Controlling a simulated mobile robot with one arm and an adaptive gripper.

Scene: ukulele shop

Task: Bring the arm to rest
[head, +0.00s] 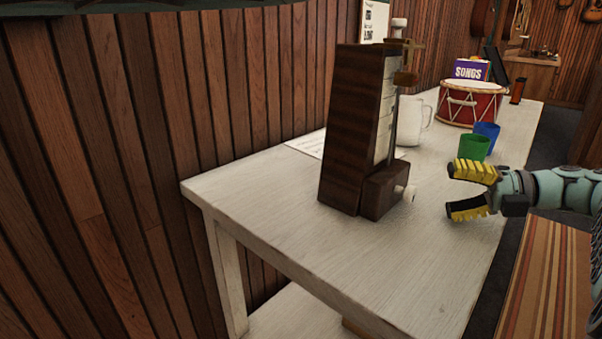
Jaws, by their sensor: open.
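My gripper (464,191) reaches in from the right edge in the head view, with its yellow-padded fingers spread apart and pointing left. Nothing is between the fingers. It is above the right side of the white table (270,215), to the right of a dark wooden metronome (350,135) and apart from it. A green cup (474,148) stands just behind the gripper in the picture. The rest of my arm runs out of the right side of the view.
On the table behind the metronome are a white mug (412,122), a blue cup (489,133), a red drum (470,103) and a purple "SONGS" box (469,70). A paper sheet (306,143) lies near the plank wall (130,110). A striped surface (548,285) is at lower right. The table's near end is clear.

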